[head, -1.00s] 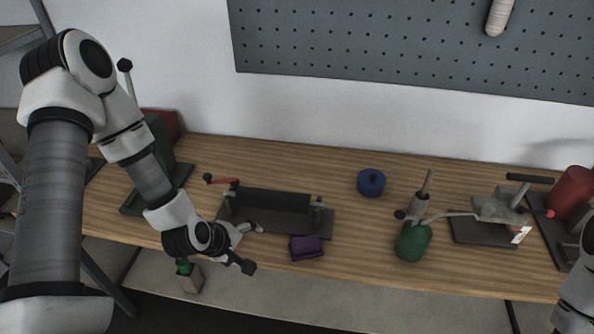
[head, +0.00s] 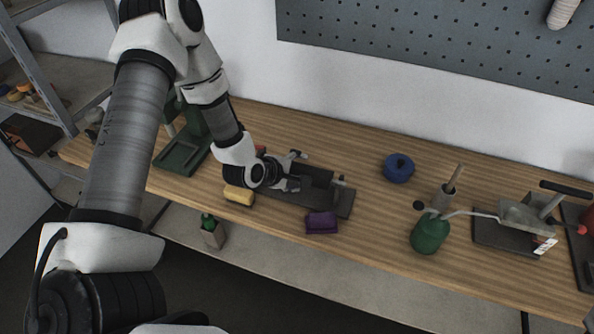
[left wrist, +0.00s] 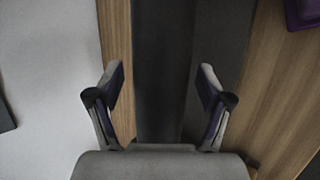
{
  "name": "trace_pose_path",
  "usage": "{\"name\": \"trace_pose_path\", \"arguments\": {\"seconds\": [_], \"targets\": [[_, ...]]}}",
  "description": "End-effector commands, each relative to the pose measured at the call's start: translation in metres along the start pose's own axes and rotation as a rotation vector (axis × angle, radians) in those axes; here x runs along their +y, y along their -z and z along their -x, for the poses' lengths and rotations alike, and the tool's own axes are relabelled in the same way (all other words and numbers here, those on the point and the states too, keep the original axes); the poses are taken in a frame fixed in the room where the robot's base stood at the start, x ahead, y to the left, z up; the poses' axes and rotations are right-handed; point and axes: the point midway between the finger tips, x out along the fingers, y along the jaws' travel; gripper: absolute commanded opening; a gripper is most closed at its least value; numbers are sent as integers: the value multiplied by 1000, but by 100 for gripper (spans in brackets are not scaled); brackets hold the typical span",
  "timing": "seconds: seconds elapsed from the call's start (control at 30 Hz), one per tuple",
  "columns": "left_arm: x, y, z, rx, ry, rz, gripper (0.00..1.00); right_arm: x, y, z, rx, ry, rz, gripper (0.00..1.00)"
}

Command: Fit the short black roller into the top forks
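A dark stand (head: 345,207) lies on the bench with a black roller-like bar (head: 318,180) along it and a grey upright post (head: 340,182) at its right end. I cannot tell whether this bar is the short black roller. My left gripper (head: 297,170) is over the stand's left part and hides that end and any fork there. In the left wrist view the left gripper (left wrist: 162,85) is open, its two fingers apart, one on each side of the dark bar (left wrist: 162,40). Contact cannot be told. My right gripper is not in view.
A purple block (head: 321,222) lies in front of the stand and a yellow block (head: 239,195) at its left front. A blue round pot (head: 399,168) stands behind right. A green oil can (head: 430,233) and a grey device with a black handle (head: 565,188) stand right.

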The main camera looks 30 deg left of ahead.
Motion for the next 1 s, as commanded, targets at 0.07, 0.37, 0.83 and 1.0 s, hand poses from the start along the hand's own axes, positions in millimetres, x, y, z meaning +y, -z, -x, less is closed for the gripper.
{"name": "trace_pose_path", "arguments": {"seconds": [0.07,0.37,0.83,1.0], "targets": [[0,0,0,0,0,0,42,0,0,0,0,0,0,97],[0,1,0,2,-1,0,0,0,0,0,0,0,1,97],[29,-7,23,0,-10,2,0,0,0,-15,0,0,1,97],[12,6,49,0,-4,9,0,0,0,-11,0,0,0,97]]}}
